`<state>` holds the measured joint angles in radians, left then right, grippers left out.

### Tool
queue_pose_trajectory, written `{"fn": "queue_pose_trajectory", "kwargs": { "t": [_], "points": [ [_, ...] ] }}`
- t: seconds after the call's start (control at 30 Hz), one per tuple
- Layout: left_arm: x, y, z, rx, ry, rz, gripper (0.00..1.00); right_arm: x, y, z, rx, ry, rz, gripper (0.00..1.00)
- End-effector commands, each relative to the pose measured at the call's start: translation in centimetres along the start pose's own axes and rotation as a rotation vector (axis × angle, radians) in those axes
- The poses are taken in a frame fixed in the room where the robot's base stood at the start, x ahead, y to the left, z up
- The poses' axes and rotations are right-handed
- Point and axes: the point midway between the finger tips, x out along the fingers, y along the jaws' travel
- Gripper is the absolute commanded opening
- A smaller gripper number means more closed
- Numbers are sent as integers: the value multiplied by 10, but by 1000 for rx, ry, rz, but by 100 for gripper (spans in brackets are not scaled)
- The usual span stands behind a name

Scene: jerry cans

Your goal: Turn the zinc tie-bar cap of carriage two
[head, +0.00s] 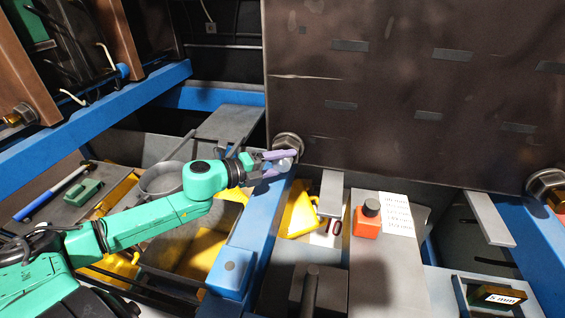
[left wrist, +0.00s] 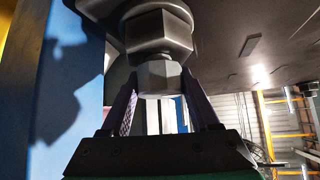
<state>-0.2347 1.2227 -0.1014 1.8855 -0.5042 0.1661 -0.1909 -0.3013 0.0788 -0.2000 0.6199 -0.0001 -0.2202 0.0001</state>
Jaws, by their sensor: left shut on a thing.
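A zinc-grey hexagonal cap (left wrist: 160,78) sits in front of a larger grey hex nut (left wrist: 157,32) in the left wrist view. In the head view the nut (head: 288,144) is at the lower left corner of the big dark plate. My left gripper (head: 278,161) reaches it from the left, its purple fingers (left wrist: 158,95) on either side of the cap and shut on it. The fingers partly hide the cap in the head view. Which carriage this is, I cannot tell from the frames. My right gripper is not in view.
The dark plate (head: 410,85) fills the upper right. A blue beam (head: 250,240) runs below my gripper. Yellow jerry cans (head: 300,212) lie lower down. An orange block with a dark knob (head: 367,226) stands right of centre. Another nut (head: 545,183) is at far right.

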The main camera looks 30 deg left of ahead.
Motion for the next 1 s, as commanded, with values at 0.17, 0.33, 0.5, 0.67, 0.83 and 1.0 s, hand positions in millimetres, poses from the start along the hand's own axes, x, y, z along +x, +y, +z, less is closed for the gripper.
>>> {"fn": "queue_pose_trajectory", "kwargs": {
  "t": [0.17,0.33,0.5,0.67,0.83,1.0],
  "points": [
    [1,3,-1,-35,1,-34,6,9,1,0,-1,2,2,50],
    [1,6,-2,-103,1,-101,6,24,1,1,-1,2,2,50],
    [2,7,-2,-195,1,-193,6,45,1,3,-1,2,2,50],
    [2,8,-2,-287,1,-285,6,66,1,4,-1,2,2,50],
    [1,6,-2,-372,2,-371,6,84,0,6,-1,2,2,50],
    [1,4,-2,-436,1,-435,6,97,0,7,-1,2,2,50]
  ]
}}
